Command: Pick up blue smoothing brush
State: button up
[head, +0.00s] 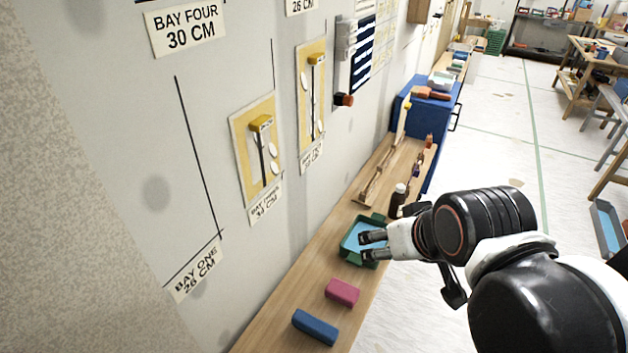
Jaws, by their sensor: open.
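A blue block-shaped object (315,327), which looks like the blue smoothing brush, lies on the wooden shelf near the bottom of the head view. My gripper (372,246) is open and empty. In the picture it overlaps the green tray, farther along the shelf than the blue brush and apart from it. I cannot tell how high it is above the tray. No bristles can be made out on the blue brush.
A pink block (342,292) lies just beyond the blue one. The green tray (351,257) with a light blue inside and a dark bottle (397,201) stand farther along the narrow shelf (287,298). The wall with labelled panels runs along the left; open floor lies right.

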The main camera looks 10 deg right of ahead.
aim_at(314, 327)
jog(key=k+l+u, duration=0.35)
jog(key=l, duration=0.2)
jog(key=k+l+u, duration=0.75)
jog(key=i+l, duration=0.05)
jog(key=l, duration=0.05)
